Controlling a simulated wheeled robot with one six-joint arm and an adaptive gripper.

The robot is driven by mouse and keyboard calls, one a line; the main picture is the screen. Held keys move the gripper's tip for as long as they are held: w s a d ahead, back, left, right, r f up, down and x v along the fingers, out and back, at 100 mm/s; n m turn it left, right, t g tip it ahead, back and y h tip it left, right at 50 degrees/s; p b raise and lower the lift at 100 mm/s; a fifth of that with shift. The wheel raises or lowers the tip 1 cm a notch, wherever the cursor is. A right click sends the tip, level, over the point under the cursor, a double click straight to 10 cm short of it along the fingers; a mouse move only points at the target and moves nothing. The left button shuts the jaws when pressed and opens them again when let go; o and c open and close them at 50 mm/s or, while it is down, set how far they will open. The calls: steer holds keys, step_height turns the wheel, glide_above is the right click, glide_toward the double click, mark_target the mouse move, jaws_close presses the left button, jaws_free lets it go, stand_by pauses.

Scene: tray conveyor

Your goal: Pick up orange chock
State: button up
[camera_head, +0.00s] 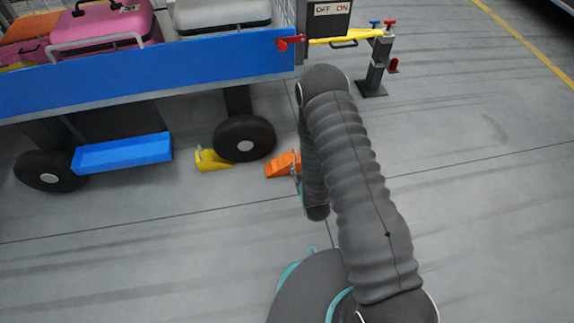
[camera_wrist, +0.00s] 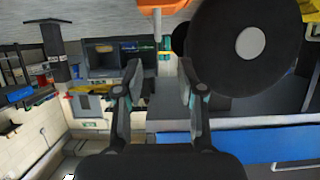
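The orange chock (camera_head: 281,166) lies on the floor to the right of the cart's black wheel (camera_head: 262,133). My arm partly hides its right end in the head view. In the wrist view the orange chock (camera_wrist: 160,5) shows at the top edge, cut off by the frame. My gripper (camera_wrist: 159,72) is open, with a clear gap between its fingers and nothing in it. The chock appears beyond the fingertips, roughly in line with the gap. In the head view the gripper is mostly hidden behind my arm, close to the chock's right end.
A yellow chock (camera_head: 213,160) sits on the wheel's left side. The blue cart (camera_head: 200,75) carries suitcases above, and a blue step (camera_head: 122,153) hangs low at left. A yellow tow bar (camera_head: 345,38) extends right to a post. The floor in front is clear.

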mark_target(294, 150)
steer(key=b+x, duration=0.1)
steer(key=x, duration=1.2)
steer(key=shift+w, duration=0.25)
jaws_close()
